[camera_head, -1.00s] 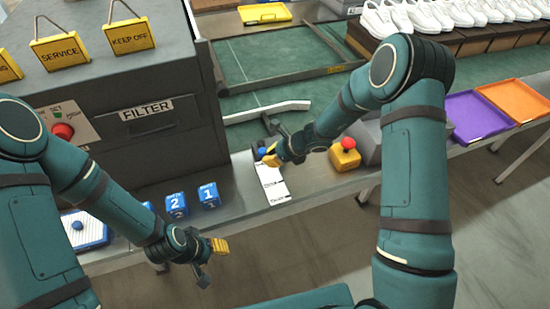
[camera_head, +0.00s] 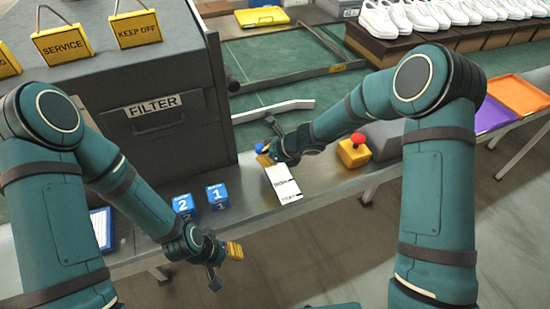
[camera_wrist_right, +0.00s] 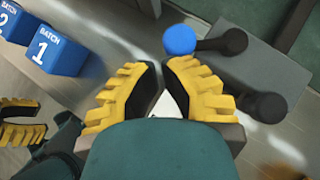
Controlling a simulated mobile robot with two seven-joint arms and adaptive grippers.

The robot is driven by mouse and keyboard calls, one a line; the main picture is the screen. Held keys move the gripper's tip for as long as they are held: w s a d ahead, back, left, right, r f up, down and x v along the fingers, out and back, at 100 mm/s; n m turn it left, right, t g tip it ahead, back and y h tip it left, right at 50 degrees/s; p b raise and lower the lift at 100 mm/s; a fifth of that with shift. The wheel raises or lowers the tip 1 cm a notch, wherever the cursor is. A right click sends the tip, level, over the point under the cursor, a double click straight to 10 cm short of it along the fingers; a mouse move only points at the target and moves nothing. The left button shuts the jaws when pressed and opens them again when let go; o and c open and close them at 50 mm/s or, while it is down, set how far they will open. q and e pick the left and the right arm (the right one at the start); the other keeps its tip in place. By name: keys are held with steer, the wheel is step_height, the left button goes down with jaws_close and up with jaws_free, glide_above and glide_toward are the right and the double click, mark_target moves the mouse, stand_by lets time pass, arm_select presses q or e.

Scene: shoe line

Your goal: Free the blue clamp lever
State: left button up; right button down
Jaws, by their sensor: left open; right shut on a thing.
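The clamp lever's blue knob (camera_head: 261,148) shows at the far side of the metal bench, right beside my right gripper (camera_head: 265,158). In the right wrist view the blue knob (camera_wrist_right: 180,39) sits on a short dark arm, just beyond the fingertips and outside them. A white printed tag (camera_head: 284,186) extends from my right gripper toward the bench's front edge. A sliver of white shows between its yellow fingers (camera_wrist_right: 162,80), which are shut on the tag. Where the tag meets the lever is hidden. My left gripper (camera_head: 225,266) is open and empty at the front of the bench.
A yellow box with a red button (camera_head: 354,150) stands right of my right gripper. Blue numbered cubes (camera_head: 217,196) stand to the left, before the dark FILTER cabinet (camera_head: 185,150). Purple (camera_head: 492,113) and orange (camera_head: 522,93) trays lie far right. The bench between cubes and tag is clear.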

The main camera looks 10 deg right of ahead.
steer(key=shift+w+a, duration=0.15)
steer(key=shift+a, duration=0.4)
steer(key=shift+w+a, duration=0.15)
steer(key=shift+a, duration=0.35)
steer(key=shift+w+a, duration=0.4)
steer(key=shift+a, duration=0.3)
arm_select(q)
steer(key=shift+d+r+p, duration=0.15)
steer(key=shift+r+p, duration=0.15)
steer(key=shift+p, duration=0.05)
arm_select(e)
steer(key=shift+w+a+r, duration=0.15)
steer(key=shift+w+a, duration=0.1)
steer(key=shift+a, duration=0.05)
arm_select(q)
steer(key=shift+s, duration=0.1)
arm_select(e)
steer(key=shift+w+a, duration=0.1)
steer(key=shift+a, duration=0.05)
steer(key=shift+w+a, duration=0.15)
